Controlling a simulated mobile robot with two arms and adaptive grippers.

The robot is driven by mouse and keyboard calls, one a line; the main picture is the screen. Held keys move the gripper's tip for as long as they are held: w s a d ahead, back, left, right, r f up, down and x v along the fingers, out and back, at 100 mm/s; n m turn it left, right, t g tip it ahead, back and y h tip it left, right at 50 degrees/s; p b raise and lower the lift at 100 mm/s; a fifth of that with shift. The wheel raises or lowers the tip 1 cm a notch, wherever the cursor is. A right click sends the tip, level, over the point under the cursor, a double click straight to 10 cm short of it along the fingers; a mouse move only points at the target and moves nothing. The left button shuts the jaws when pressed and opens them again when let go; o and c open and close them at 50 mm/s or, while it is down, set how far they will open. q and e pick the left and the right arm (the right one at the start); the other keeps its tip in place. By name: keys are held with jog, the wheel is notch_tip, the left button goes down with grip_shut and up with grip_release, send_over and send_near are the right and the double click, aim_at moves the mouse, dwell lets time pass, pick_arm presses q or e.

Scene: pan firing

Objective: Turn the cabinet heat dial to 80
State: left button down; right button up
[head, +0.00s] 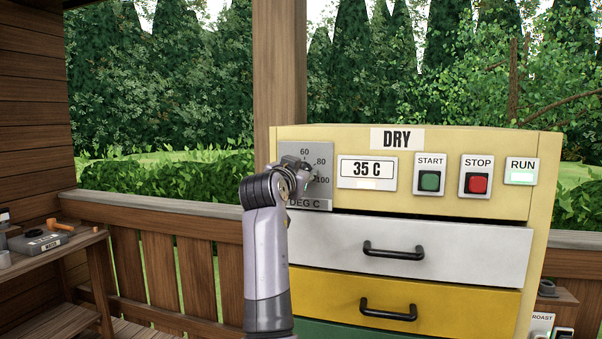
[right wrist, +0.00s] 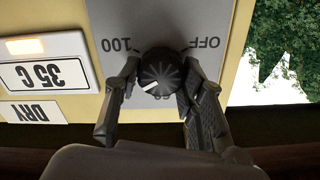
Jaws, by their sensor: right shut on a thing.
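The heat dial is a dark ribbed knob (right wrist: 160,72) on a grey plate (head: 318,203) at the left of the DRY cabinet (head: 450,142). In the upside-down right wrist view, its white mark points down and left, just left of a partly hidden 60; the 80 is hidden there. The 100 is at left and OFF at right. My right gripper (right wrist: 158,80) has a finger on each side of the knob and is shut on it. In the head view the gripper (head: 296,170) covers most of the knob. The display (head: 367,170) reads 35 C. My left gripper is not in view.
Right of the display are a green START button (head: 429,180), a red STOP button (head: 476,183) and a lit RUN lamp (head: 521,177). Drawers with black handles (head: 393,250) lie below. A wooden side bench (head: 75,243) with small items stands at left.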

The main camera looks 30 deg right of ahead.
jog(key=shift+w+f, duration=0.1)
jog(key=shift+f, duration=0.2)
jog(key=o, duration=1.1)
jog(key=shift+r, duration=0.2)
jog(key=shift+o, duration=0.2)
jog(key=v, duration=1.2)
